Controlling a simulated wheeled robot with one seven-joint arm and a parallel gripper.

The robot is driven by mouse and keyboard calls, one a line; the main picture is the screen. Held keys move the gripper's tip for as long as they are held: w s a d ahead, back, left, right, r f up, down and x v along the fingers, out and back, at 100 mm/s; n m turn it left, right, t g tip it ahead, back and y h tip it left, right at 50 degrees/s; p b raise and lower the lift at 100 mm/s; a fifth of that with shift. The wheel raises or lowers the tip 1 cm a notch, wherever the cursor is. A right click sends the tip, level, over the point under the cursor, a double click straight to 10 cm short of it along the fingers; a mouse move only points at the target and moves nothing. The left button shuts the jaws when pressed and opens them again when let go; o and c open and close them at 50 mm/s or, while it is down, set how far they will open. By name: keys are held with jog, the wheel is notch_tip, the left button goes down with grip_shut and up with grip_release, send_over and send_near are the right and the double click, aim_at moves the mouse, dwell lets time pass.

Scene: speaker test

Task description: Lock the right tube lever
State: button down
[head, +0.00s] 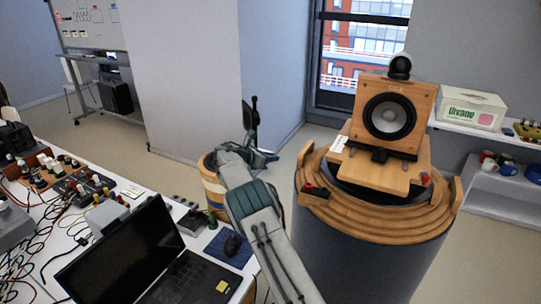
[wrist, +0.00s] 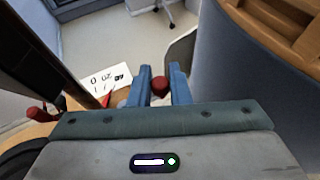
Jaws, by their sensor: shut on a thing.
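My gripper (wrist: 161,72) has its two blue fingers on either side of a red round knob (wrist: 159,85) in the wrist view and is shut on it. The knob looks like a lever's end; the lever's shaft is hidden. A second red knob (wrist: 38,114) shows at the left, on a dark lever. A small wooden stand (head: 214,196) is mostly behind my arm in the head view. My fingertips and the held knob cannot be made out there. Whether the lever is locked cannot be told.
A large drum (head: 345,250) with a wooden top carries a loudspeaker (head: 390,117) to the right of my arm. A printed white card (wrist: 105,78) lies beyond my fingers.

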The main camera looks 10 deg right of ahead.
dwell(0.3)
jog(key=c, duration=1.4)
grip_release()
jog(key=shift+o, duration=0.2)
jog(key=shift+a, duration=0.1)
jog(key=b+v, duration=0.2)
jog(key=v, duration=1.1)
jog(key=shift+s+a+r+b, duration=0.2)
jog(key=shift+a+b, duration=0.1)
jog(key=shift+b, duration=0.1)
